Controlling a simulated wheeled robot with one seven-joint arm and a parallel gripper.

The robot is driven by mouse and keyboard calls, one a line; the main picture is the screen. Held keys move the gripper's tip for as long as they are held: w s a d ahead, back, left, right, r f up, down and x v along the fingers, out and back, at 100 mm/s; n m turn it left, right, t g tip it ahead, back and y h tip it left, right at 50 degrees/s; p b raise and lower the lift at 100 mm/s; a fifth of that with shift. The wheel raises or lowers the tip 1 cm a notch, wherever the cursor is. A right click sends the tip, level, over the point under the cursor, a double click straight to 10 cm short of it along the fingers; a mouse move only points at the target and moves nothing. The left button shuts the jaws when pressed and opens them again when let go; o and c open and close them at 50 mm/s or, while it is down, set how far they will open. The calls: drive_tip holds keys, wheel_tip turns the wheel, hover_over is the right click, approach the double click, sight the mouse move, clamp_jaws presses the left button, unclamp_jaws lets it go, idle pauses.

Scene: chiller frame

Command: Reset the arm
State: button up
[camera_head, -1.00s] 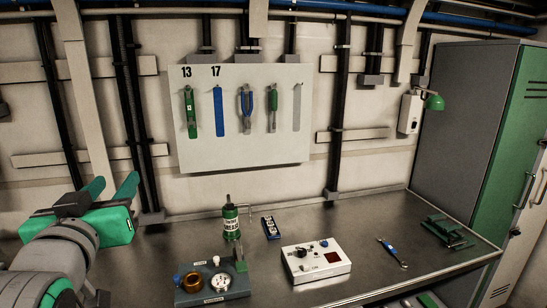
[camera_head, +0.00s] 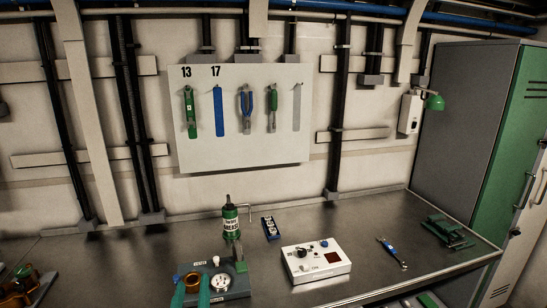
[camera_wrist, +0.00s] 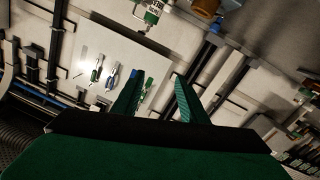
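My gripper (camera_head: 191,287) shows at the bottom of the head view as two green fingertips, in front of the left part of a grey-blue fixture block (camera_head: 232,288). The rest of my arm is out of that view. In the wrist view the two fingers of my gripper (camera_wrist: 157,92) stand apart with nothing visibly held between them. A brown ring on the block is largely hidden behind the fingers. Whether the fingers touch the block cannot be told from these views.
The metal bench holds a green grease can (camera_head: 231,221), a white control box (camera_head: 316,263), a blue-handled wrench (camera_head: 391,252) and a green clamp-like device (camera_head: 447,232). A tool board (camera_head: 245,140) hangs behind. A dark fixture with brown parts (camera_head: 22,284) sits at lower left.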

drive_tip(key=s+d+f+g, duration=0.1)
drive_tip(key=s+d+f, duration=0.55)
drive_tip(key=f, duration=0.35)
drive_tip(key=s+d+f, duration=0.5)
drive_tip(key=s+f, duration=0.3)
drive_tip(key=f, duration=0.2)
drive_tip(key=s+d+f+m+h, duration=0.1)
drive_tip(key=s+d+f+m, duration=0.1)
drive_tip(key=s, duration=0.9)
drive_tip(key=s+d+f+m+g+h, duration=0.1)
drive_tip(key=s+d, duration=0.4)
drive_tip(key=s, duration=0.7)
drive_tip(key=shift+s+d+f+m+h, duration=0.25)
drive_tip(key=shift+f+m+h, duration=0.2)
drive_tip(key=shift+m, duration=0.75)
drive_tip(key=shift+c, duration=0.5)
